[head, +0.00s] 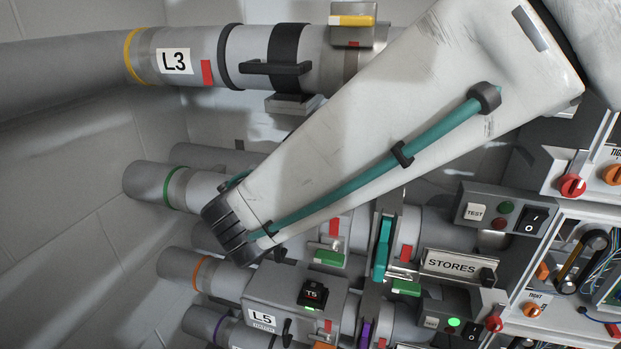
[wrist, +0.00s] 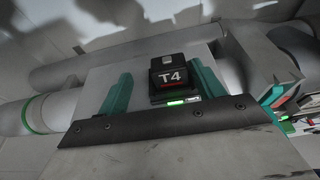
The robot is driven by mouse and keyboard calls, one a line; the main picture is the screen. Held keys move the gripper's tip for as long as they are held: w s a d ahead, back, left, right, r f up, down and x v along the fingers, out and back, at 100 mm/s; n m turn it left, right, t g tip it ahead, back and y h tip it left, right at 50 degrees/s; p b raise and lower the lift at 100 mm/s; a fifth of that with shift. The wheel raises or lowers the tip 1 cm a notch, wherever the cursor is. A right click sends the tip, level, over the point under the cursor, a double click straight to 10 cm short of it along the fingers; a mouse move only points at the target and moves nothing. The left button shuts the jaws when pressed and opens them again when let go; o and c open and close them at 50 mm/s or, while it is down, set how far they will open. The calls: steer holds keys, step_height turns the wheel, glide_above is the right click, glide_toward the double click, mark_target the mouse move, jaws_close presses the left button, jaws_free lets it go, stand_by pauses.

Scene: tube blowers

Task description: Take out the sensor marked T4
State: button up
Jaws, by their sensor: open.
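The sensor marked T4 (wrist: 172,76) is a black block with a grey knob on top and a white label. It sits upright in the middle of the wrist view, with a lit green strip (wrist: 182,101) at its foot. My gripper (wrist: 162,88) is open, its two teal fingers left and right of the sensor in the picture. A gap shows on the left, and the right finger is close beside it. I cannot tell how deep the fingers reach. In the head view my arm covers the place where T4 is, and the gripper cannot be made out.
Another black sensor, T5 (head: 313,293), sits on the L5 housing (head: 262,318) below my arm. The L3 pipe (head: 176,60) runs above. A STORES sign (head: 452,265) and panels with switches (head: 502,213) crowd the right. Pipes fill the left.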

steer(key=x, duration=0.2)
steer(key=d+x, duration=0.1)
steer(key=x, duration=0.2)
steer(key=shift+d, duration=0.15)
steer(key=c, duration=1.1)
